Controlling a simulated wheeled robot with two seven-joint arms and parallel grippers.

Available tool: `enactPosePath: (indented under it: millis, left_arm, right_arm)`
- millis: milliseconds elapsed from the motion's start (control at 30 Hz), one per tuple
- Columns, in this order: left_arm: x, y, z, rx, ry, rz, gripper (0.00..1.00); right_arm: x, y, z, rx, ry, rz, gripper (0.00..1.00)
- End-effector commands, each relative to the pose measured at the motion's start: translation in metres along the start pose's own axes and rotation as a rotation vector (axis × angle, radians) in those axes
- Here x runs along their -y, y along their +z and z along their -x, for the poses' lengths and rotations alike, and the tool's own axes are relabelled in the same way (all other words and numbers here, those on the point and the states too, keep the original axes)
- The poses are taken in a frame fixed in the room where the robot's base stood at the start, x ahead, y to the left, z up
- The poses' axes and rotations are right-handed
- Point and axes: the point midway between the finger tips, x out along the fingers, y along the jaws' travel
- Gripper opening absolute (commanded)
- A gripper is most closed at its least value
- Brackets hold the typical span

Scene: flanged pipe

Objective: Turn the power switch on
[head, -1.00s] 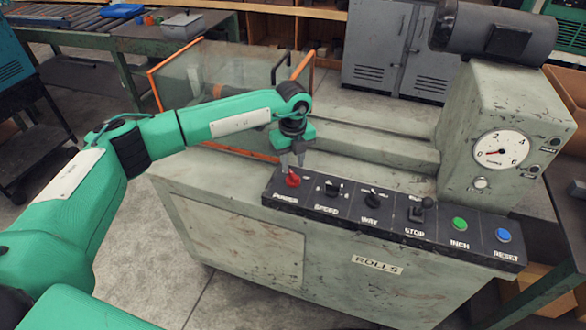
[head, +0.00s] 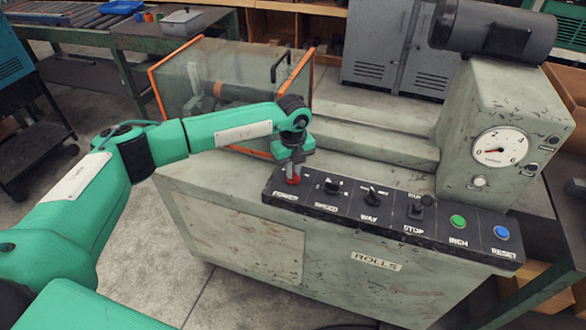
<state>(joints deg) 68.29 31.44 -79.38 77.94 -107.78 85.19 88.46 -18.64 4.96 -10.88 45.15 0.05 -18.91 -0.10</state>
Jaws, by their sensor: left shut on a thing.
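The red power switch (head: 293,181) sits at the left end of the black control panel (head: 385,222), above the "POWER" label. My left gripper (head: 292,173) points down onto it, with its fingers shut around the red knob. The fingers hide part of the knob, so its exact setting is hard to tell. My right gripper is not in view.
Right of the power switch are the speed (head: 332,186), way (head: 373,195) and run/stop (head: 420,207) controls, then a green inch button (head: 458,221) and blue reset button (head: 501,233). A gauge (head: 500,147) faces forward. An orange-framed clear guard (head: 230,80) stands behind my arm.

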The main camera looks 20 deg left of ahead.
Motion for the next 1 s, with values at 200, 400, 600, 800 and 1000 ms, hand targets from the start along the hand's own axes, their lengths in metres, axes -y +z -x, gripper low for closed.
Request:
enactPosePath:
  millis: [200, 400, 600, 800, 1000]
  left_arm:
    - [0.000, 0.000, -0.001, 0.000, -0.001, -0.041, 0.00]
    - [0.001, 0.000, -0.002, 0.001, -0.002, -0.152, 0.00]
    - [0.000, 0.000, -0.003, 0.001, -0.001, -0.325, 0.00]
    - [0.000, 0.001, -0.002, 0.003, -0.002, -0.516, 0.00]
    - [0.000, 0.001, -0.002, 0.002, -0.002, -0.706, 0.00]
  right_arm:
    - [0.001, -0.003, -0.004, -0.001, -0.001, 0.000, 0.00]
    - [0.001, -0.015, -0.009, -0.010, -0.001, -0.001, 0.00]
    - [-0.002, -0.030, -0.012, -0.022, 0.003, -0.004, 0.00]
    - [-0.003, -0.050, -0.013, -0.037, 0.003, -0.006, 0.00]
    - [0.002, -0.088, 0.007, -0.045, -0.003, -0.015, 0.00]
